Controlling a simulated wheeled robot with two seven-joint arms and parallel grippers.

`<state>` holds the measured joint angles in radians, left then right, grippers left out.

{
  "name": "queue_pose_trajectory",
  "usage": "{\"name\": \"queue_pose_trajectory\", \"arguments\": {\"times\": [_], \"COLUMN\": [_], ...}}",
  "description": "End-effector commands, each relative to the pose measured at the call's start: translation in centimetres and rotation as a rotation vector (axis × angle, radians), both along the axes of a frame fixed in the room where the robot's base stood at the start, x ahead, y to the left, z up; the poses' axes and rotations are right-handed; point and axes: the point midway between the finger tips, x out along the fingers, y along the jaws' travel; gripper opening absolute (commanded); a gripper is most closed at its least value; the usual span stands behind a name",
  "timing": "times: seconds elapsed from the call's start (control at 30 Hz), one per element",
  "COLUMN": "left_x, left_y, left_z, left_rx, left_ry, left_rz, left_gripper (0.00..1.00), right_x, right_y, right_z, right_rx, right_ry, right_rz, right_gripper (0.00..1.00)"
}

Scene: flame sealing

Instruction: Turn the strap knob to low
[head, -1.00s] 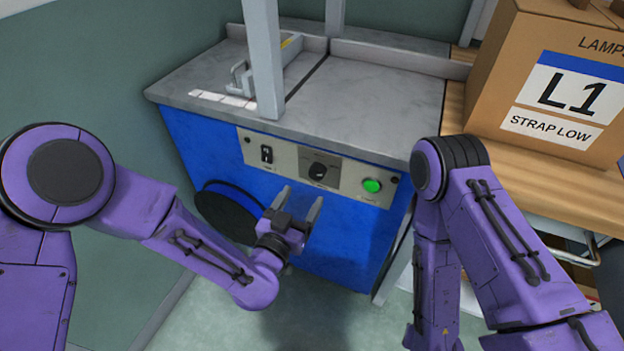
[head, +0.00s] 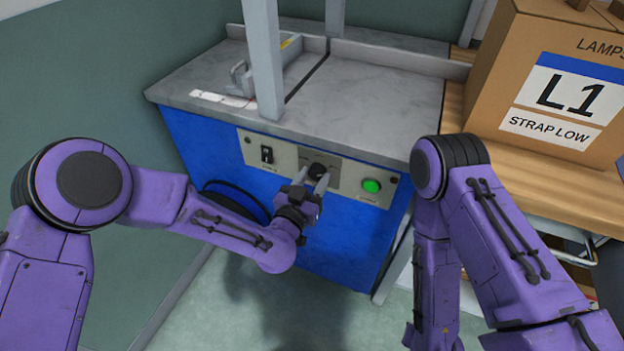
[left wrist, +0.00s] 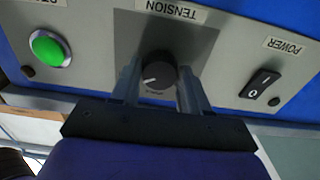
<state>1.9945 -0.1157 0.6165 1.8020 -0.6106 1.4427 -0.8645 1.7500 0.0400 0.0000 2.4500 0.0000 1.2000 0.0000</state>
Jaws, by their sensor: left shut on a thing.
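The strap knob (head: 317,172) is a round black dial on the pale control panel of the blue machine. In the left wrist view the knob (left wrist: 158,72) sits by an upside-down TENSION label, with its white pointer mark toward the picture's lower left. My left gripper (head: 309,177) has reached the panel, with one finger on each side of the knob. In the left wrist view its fingers (left wrist: 158,85) flank the knob and are shut on it. The scale marks around the knob are too small to read. My right gripper is out of view.
A black POWER switch (head: 267,154) and a green button (head: 372,186) flank the knob on the panel. Grey posts (head: 264,60) rise from the machine's grey top (head: 380,105). A cardboard box (head: 490,100) marked L1 STRAP LOW stands on a wooden table at right.

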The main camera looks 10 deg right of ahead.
Motion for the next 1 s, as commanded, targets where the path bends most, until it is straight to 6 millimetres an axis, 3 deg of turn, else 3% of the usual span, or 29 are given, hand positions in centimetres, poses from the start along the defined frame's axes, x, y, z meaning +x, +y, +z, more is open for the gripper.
{"name": "queue_pose_trajectory", "arguments": {"times": [0.37, 1.0], "left_x": [0.0, 0.0], "left_y": [0.0, 0.0], "left_z": [-0.1, -0.1], "left_rx": [-0.101, -0.588], "left_ry": [0.069, 0.394], "left_rz": [0.002, 0.004], "left_gripper": [0.15, 0.15], "right_x": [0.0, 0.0], "right_y": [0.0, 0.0], "right_z": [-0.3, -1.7], "right_rx": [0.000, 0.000], "right_ry": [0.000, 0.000], "right_rz": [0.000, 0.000], "right_gripper": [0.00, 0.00]}}
